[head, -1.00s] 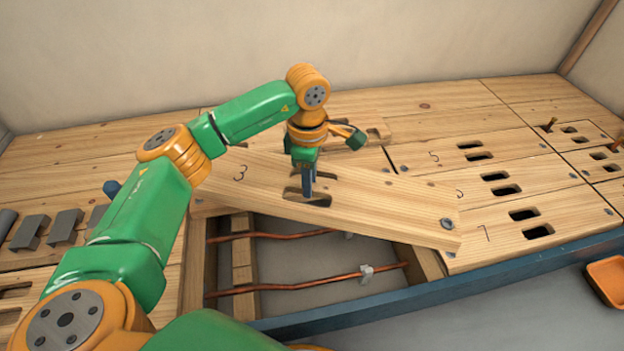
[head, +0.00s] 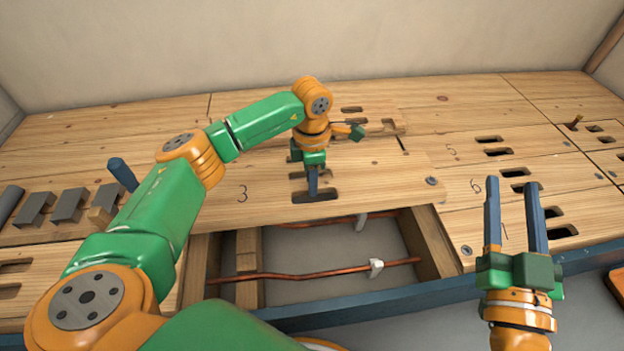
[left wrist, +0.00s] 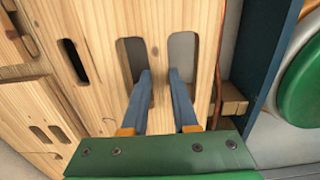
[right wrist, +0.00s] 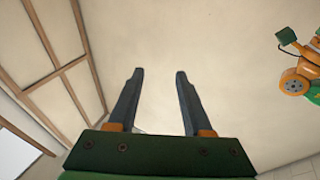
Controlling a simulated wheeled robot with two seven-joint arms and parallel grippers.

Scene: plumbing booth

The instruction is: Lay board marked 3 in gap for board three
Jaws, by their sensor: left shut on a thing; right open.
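The board marked 3 (head: 385,182) is a long pale plank with hand slots. In the head view it lies across the far part of the open gap (head: 320,248), roughly in line with the neighbouring boards. I cannot tell whether it touches the floor frame. My left gripper (head: 312,194) is shut on the board at its slots. In the left wrist view its fingers (left wrist: 160,80) reach into two slots, with the wood strip of the board (left wrist: 160,30) between them. My right gripper (head: 513,184) is open and empty, raised at the right; its fingers (right wrist: 156,75) also show in the right wrist view.
Copper pipes (head: 320,275) with white clips (head: 376,267) run in the gap between wooden joists (head: 432,240). Boards marked 5 and 6 (head: 475,186) lie at the right. Grey blocks (head: 70,205) stand at the left. A blue edge beam (head: 400,297) runs along the front.

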